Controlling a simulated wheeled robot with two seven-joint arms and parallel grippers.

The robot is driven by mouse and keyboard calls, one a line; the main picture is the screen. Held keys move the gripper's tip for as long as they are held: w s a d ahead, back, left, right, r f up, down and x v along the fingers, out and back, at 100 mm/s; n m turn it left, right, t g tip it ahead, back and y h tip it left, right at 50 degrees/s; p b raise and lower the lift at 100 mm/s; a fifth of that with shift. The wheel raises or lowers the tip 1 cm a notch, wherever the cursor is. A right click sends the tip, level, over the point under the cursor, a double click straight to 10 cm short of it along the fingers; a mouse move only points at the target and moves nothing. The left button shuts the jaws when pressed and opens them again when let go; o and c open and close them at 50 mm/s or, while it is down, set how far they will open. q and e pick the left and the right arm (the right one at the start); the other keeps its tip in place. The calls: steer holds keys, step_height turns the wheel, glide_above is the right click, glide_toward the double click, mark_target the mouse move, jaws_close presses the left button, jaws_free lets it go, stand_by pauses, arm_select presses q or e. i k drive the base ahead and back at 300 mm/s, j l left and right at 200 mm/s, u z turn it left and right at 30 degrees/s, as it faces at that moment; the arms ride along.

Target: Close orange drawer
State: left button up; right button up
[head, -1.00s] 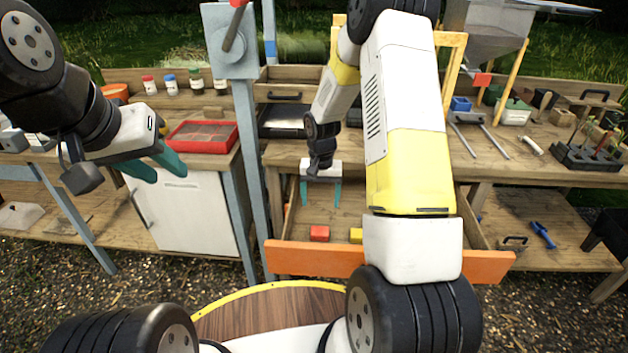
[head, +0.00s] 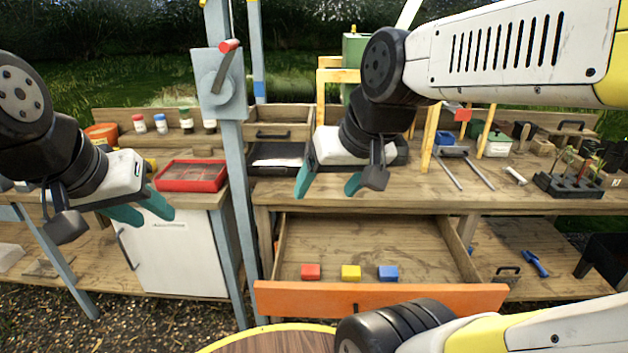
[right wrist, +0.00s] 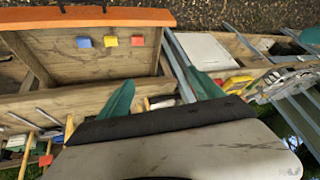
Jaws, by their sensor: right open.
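The orange drawer (head: 400,299) is pulled out below the workbench, its orange front facing me with a small dark handle. Inside it lie a red block (head: 311,271), a yellow block (head: 351,272) and a blue block (head: 388,272) in a row. The orange front also shows at the top of the right wrist view (right wrist: 60,17). My right gripper (head: 328,190) is open and empty, above and behind the drawer front, near the bench top. My left gripper (head: 150,212) hangs open and empty at the left, in front of the white cabinet.
A grey post (head: 233,180) with a red-handled lever stands left of the drawer. A red tray (head: 192,176) lies on the left bench. A white cabinet (head: 180,255) is below it. A yellow frame stands on the bench. A round wooden top (head: 285,342) is in front of me.

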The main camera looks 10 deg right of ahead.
mark_target(430, 260)
steer(key=j+z, duration=0.1)
steer(key=z, duration=1.05)
